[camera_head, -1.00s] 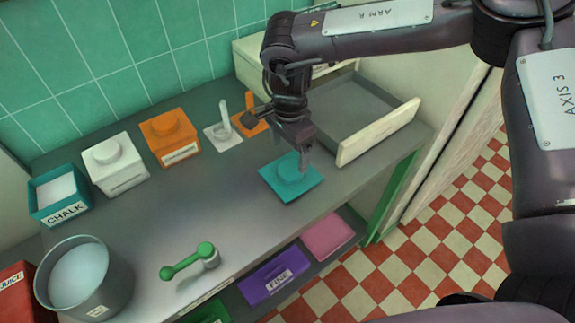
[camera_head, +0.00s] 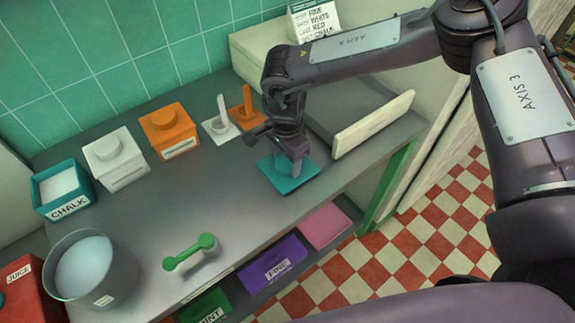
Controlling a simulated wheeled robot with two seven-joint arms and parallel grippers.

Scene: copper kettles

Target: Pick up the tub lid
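The teal tub lid (camera_head: 273,184) is a square plate lying flat on the grey counter, right of its middle. My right gripper (camera_head: 292,166) points down over the lid, with its fingers at the lid's raised middle, which they largely hide. I cannot tell whether the fingers are open around it or closed on it. The lid seems to rest on the counter. The open teal tub marked CHALK (camera_head: 68,208), with pale contents, stands at the counter's left. My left gripper is not in view.
An open grey drawer with a cream front (camera_head: 373,125) is close right of my gripper. White (camera_head: 117,167) and orange (camera_head: 168,135) lidded tubs and two upright-handled pieces (camera_head: 220,128) stand behind. A metal pot (camera_head: 115,275) and green-topped handle (camera_head: 190,252) are nearer. The middle counter is clear.

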